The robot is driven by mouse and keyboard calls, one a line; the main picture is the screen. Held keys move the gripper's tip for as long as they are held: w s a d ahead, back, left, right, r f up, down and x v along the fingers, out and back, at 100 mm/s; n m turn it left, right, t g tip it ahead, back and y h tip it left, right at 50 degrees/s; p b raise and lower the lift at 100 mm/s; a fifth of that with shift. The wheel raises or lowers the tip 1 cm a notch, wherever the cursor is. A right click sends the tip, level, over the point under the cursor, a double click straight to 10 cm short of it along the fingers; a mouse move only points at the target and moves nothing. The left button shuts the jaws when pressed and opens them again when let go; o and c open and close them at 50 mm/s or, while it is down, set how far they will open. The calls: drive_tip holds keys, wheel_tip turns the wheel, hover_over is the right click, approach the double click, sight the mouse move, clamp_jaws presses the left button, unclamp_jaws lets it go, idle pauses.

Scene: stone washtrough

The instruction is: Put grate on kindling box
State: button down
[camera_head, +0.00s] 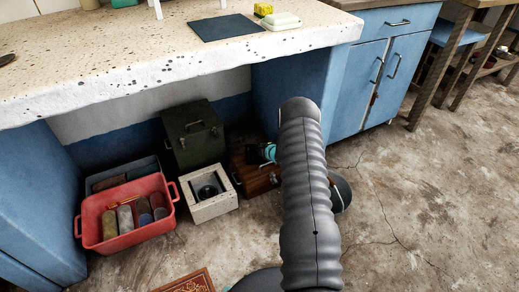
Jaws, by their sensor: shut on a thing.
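My gripper (262,153), dark with cyan parts, shows partly at the left of my arm, low over a reddish-brown wooden box, which I take as the kindling box (258,181). It is shut on a thin pale piece, which I take as the grate (265,165). Most of the grate is hidden or too small to make out. It is at the box's top, but I cannot tell whether it touches. My arm hides the right side of the box.
A pale square stove (222,207) with a dark round opening stands left of the box. A dark green chest (196,150) is behind it. A red tub (91,222) with several rolls is at left. The stone counter (130,60) overhangs them. Floor at right is clear.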

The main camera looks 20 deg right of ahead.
drive_tip(key=shift+f, duration=0.1)
drive_tip(key=c, duration=1.2)
unclamp_jaws()
drive_tip(key=shift+c, duration=0.2)
